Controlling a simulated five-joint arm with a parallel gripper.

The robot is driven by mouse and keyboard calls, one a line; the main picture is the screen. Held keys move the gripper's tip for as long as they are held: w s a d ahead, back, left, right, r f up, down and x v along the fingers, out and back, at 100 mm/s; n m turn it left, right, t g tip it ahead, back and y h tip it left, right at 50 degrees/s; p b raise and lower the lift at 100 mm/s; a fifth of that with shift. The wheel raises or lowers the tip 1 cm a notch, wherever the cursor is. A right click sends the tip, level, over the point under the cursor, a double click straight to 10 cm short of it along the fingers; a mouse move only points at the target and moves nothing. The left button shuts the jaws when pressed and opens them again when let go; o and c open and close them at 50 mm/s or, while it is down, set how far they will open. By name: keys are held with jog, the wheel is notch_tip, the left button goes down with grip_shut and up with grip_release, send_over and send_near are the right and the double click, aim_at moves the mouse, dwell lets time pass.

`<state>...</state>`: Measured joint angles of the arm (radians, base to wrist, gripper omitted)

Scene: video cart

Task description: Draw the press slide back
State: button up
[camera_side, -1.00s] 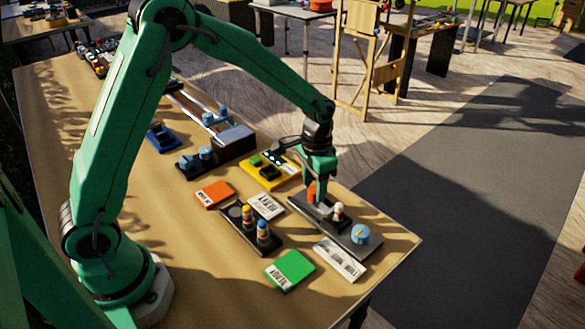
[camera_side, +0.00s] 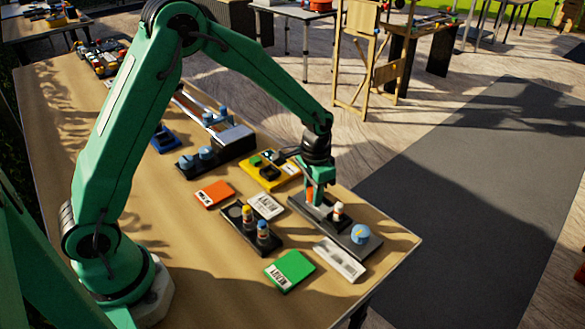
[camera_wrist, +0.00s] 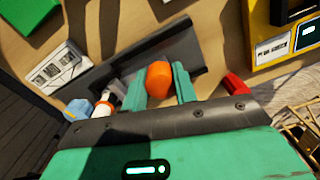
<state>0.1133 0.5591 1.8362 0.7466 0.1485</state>
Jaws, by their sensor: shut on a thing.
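The orange slide handle (camera_side: 310,196) stands on a long dark grey base (camera_side: 325,224) near the table's right end. It shows as a rounded orange knob (camera_wrist: 158,78) in the wrist view. My gripper (camera_side: 317,196) points down over the base and is shut on this handle. In the wrist view its green fingers (camera_wrist: 160,72) stand on either side of the knob. A white-topped post (camera_side: 337,211) and a blue dial (camera_side: 360,234) share the base. The slide's track under the handle is partly hidden by the fingers.
A yellow unit (camera_side: 270,172) lies behind and left of the base. A dark block with two bottle-like posts (camera_side: 250,230), a green box (camera_side: 290,271), an orange box (camera_side: 214,194) and white labelled pieces (camera_side: 339,260) lie close by. The table edge is just right of the base.

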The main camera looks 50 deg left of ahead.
jog(key=shift+a, duration=1.45)
jog(key=o, duration=1)
notch_tip(320, 180, up, 8)
jog(key=shift+f, duration=0.1)
